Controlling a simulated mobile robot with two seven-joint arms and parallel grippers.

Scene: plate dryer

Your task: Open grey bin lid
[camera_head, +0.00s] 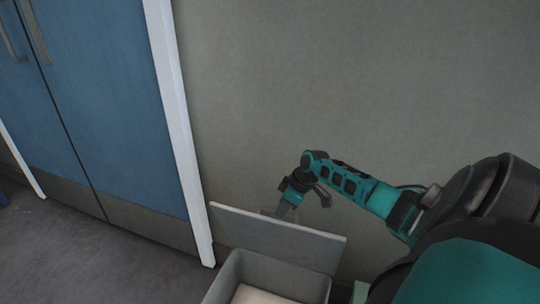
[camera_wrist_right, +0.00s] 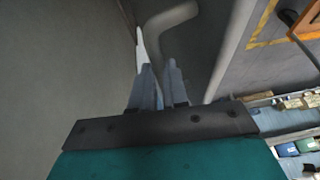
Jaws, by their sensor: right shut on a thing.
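The grey bin (camera_head: 232,277) stands at the bottom of the head view, against the wall. Its flat grey lid (camera_head: 290,243) is tilted up, close to upright, leaving the bin's mouth open with a pale inside showing. My right gripper (camera_head: 282,211) is at the lid's upper edge, shut on the lid; the exact grip is partly hidden behind that edge. In the right wrist view, the two fingers of my right gripper (camera_wrist_right: 158,66) are close together beside a curved pale grey bar (camera_wrist_right: 172,18). My left gripper is not in view.
The plain grey wall (camera_head: 350,80) rises right behind the lid and my right arm. A blue double door (camera_head: 95,100) with a white frame (camera_head: 178,120) is at left. The dark floor (camera_head: 80,250) before the door is clear. Shelves with boxes (camera_wrist_right: 290,102) show in the wrist view.

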